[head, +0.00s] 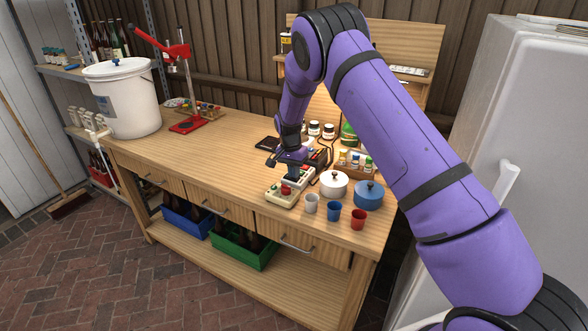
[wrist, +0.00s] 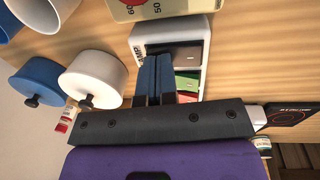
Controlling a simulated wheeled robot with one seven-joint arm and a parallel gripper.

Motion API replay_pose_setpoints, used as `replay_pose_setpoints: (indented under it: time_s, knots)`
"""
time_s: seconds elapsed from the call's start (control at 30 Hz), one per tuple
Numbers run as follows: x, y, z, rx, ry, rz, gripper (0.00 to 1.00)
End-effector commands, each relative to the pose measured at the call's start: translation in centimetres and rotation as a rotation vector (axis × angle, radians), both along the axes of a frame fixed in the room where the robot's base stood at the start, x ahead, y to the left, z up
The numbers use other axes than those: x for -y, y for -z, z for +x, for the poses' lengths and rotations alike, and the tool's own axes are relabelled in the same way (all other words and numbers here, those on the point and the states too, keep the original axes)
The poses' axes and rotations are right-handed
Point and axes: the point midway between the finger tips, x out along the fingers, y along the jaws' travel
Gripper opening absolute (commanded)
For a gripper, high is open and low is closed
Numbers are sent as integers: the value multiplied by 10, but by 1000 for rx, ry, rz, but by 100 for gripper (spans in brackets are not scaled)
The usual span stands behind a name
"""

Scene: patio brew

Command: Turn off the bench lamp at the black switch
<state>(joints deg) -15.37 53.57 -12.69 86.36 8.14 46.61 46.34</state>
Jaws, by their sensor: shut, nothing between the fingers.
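A white switch box (wrist: 143,38) lies on the bench under my gripper in the wrist view. Its lettering is only partly readable. It carries a black switch (wrist: 185,53), with green (wrist: 187,80) and red switches beyond it. My gripper (wrist: 155,62) is shut and empty, its blue fingertips over the box beside the black switch, partly covering it. I cannot tell whether they touch it. In the head view my gripper (head: 291,176) is low over the box (head: 304,183), hiding part of it. I cannot clearly make out the bench lamp or whether it is lit.
A cream timer with a red knob (head: 285,189) sits right in front of the box. A white pot (head: 333,184), a blue pot (head: 368,194) and small grey, blue and red cups (head: 359,219) stand to the right. The bench's left half has clear room.

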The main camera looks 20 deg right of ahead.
Motion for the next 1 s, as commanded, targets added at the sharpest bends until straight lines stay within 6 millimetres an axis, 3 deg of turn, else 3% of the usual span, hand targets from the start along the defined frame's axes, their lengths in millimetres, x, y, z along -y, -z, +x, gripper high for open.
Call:
replay_pose_setpoints:
  time_s: [0.23, 1.0]
  knots:
    - [2, 7, -2, -2, 1, 1, 0]
    - [-9, 0, 9, 0, 1, 1, 0]
